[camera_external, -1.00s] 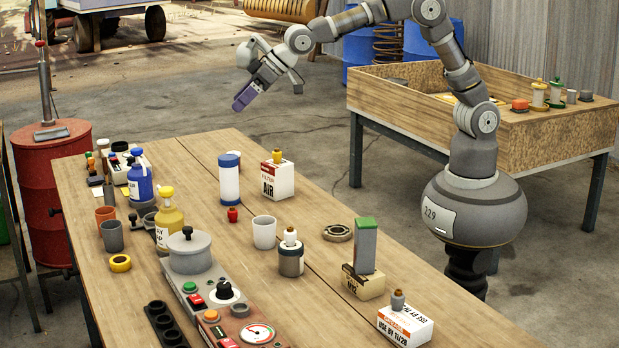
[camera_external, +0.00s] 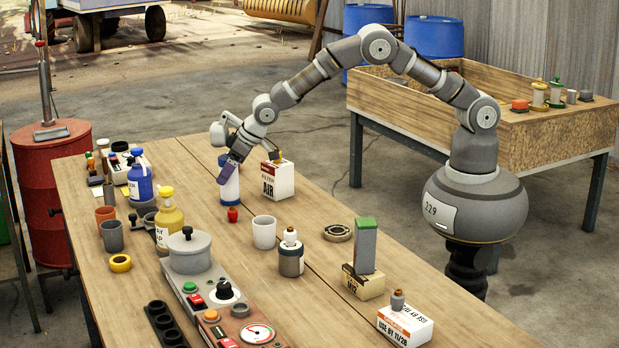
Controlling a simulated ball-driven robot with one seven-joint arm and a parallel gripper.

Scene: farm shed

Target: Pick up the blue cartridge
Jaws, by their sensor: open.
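The blue cartridge (camera_external: 231,190) is an upright white cylinder with blue ends. It stands on the wooden table, left of the white AIR filter box. The jaws are open. I cannot tell from this view whether the fingers are around the cartridge or in front of it, or whether they touch it.
The AIR filter box (camera_external: 283,181) stands close on the right. Blue (camera_external: 140,182) and yellow (camera_external: 168,218) bottles are to the left. Bare table (camera_external: 195,150) lies behind the cartridge.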

